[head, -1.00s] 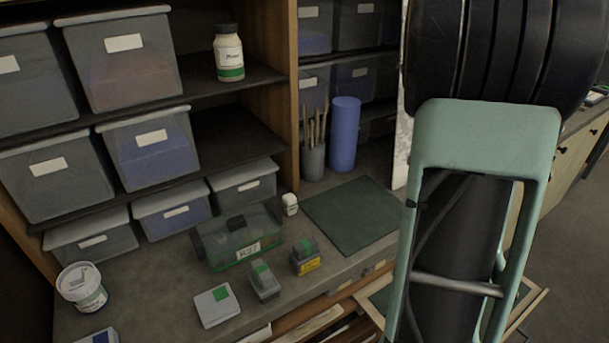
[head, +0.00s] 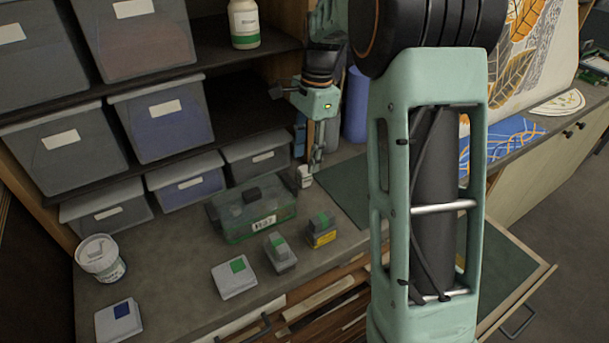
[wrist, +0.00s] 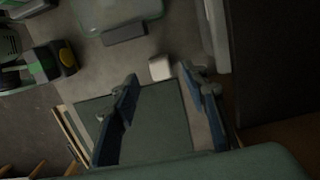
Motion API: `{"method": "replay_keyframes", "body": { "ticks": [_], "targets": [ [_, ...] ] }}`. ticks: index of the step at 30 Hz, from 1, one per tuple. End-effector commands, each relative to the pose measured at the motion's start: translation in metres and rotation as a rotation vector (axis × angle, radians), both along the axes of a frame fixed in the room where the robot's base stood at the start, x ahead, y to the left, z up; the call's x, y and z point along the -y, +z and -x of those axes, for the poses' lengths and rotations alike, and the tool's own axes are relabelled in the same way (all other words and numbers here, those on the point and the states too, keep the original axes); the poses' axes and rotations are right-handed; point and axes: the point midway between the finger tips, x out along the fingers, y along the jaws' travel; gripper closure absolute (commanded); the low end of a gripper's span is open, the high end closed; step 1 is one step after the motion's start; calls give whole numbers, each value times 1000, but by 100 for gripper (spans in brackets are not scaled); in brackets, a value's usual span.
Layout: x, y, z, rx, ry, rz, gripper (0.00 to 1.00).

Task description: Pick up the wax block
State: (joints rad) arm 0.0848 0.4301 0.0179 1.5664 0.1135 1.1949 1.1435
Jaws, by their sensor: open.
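A small white block (head: 305,177), which looks like the wax block, sits on the grey bench beside the back-left corner of a dark green mat (head: 340,186). My gripper (head: 312,158) is open and points down just above the block in the head view. Whether a fingertip touches the block I cannot tell. My gripper partly overlaps the block's top in the head view.
A clear green-based box (head: 252,222) stands just left of the block. Lidded bins (head: 256,155) and a blue cylinder (head: 356,110) stand behind. Open drawers (head: 510,290) lie at the front right.

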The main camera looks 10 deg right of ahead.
Motion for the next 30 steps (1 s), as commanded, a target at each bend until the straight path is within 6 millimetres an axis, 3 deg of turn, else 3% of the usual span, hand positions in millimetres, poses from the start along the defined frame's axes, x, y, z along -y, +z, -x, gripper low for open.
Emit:
{"method": "replay_keyframes", "body": {
  "ticks": [12, 21, 30],
  "targets": [
    [-5, -50, 2, 0, -1, 1, 59],
    [-5, -56, 2, 2, -1, 1, 59],
    [-5, -56, 2, 3, 0, 1, 90]
  ]
}}
